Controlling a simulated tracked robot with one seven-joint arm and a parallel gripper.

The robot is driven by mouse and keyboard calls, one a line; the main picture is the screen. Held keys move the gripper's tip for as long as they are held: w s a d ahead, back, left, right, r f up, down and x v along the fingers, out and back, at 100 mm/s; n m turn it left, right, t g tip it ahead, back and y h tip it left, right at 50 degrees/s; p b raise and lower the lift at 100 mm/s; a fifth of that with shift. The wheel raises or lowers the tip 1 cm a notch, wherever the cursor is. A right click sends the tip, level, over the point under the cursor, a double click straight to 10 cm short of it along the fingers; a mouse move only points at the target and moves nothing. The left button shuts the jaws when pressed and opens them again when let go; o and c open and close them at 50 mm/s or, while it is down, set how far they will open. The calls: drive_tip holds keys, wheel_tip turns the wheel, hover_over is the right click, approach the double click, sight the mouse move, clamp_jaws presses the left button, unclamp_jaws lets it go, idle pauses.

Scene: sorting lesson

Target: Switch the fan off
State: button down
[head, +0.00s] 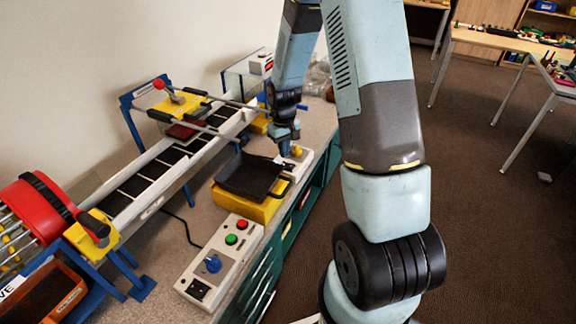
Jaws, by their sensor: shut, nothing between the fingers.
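A larger white control panel (196,269) lies nearer, with a blue knob (213,264), a green button (231,239) and a red button (242,225). I cannot make out the fan for certain.
A black tray (247,178) sits on a yellow block (245,206) close to my gripper. A conveyor (139,185) runs along the wall, with a red drum (30,209) at its near end. A clear-sided box (236,84) stands at the far end. Tables stand right.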

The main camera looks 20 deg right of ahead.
drive_tip(key=shift+r, duration=1.65)
wheel_tip(320, 180, up, 9)
drive_tip(key=m, duration=0.1)
hover_over(285, 164)
drive_tip(key=s+d, duration=0.1)
drive_tip(key=s, duration=0.1)
drive_tip(key=s+r+t, duration=0.2)
drive_tip(key=s+r, duration=0.5)
drive_tip(key=r, duration=0.5)
drive_tip(key=s+r+m+t, duration=0.1)
drive_tip(key=s+r, duration=0.4)
drive_tip(key=s, duration=0.4)
drive_tip(key=s+a+r+m+t, duration=0.1)
drive_tip(key=s+r+t, duration=0.1)
drive_tip(key=s+r, duration=0.4)
drive_tip(key=shift+s+t, duration=0.3)
drive_tip(key=shift+s, duration=1.65)
